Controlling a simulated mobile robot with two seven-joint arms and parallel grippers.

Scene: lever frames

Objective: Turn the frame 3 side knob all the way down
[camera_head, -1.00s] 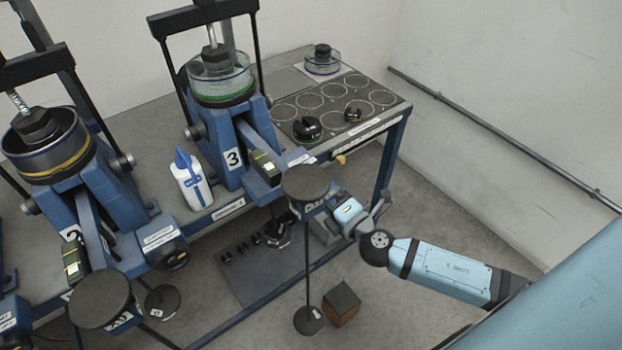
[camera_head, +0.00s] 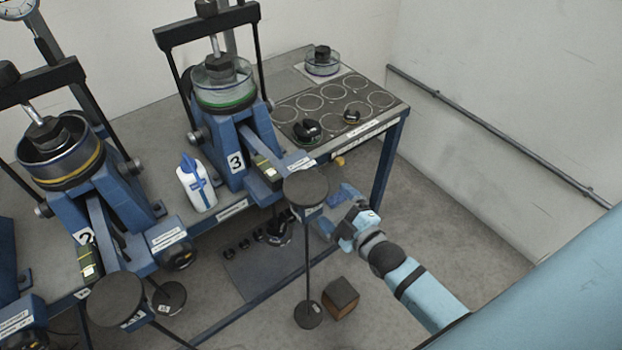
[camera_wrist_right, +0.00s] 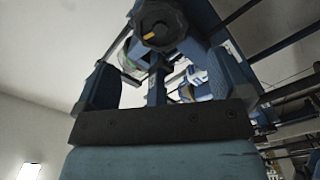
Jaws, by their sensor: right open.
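Frame 3 (camera_head: 235,180) is the blue stand with a "3" label and a clear ring on top. Its side knob is hidden in the head view behind a round black disc (camera_head: 305,187) on a rod. In the right wrist view a dark faceted knob (camera_wrist_right: 160,22) with a yellow mark shows at the top, beyond and between my fingertips. My right gripper (camera_head: 337,208) is open and empty, just right of the black disc. Its two blue fingers (camera_wrist_right: 162,72) stand wide apart in the wrist view, with no contact on the knob visible. My left gripper is not in view.
Frame 2 (camera_head: 112,205) stands to the left, with its own black side knob (camera_head: 178,256). A white bottle (camera_head: 196,186) stands between the frames. A brown block (camera_head: 341,297) lies on the floor beside the rod's base. Floor to the right is clear.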

